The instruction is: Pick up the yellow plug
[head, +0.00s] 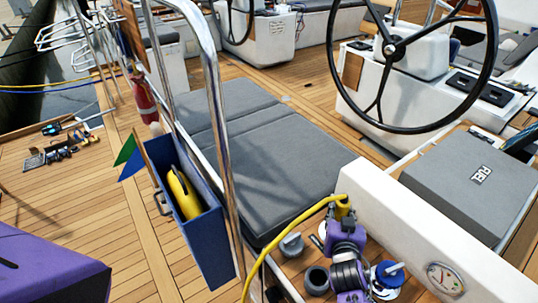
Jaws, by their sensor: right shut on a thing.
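The yellow plug (342,204) is at the near end of the cushioned bench, beside the white cockpit wall. A yellow cable runs from it to the left and down out of the picture. My right gripper (343,216), purple and black, comes up from the bottom edge and is shut on the plug. Its fingers hide the plug's lower part, so I cannot tell whether the plug touches the surface below. My left gripper is not in view.
A grey round cap (292,244), a dark cup-like fitting (317,280) and a blue round fitting (388,276) surround the gripper closely. The white wall (385,220) carries a gauge (443,279). A steel rail (216,120) and blue box (207,248) stand left.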

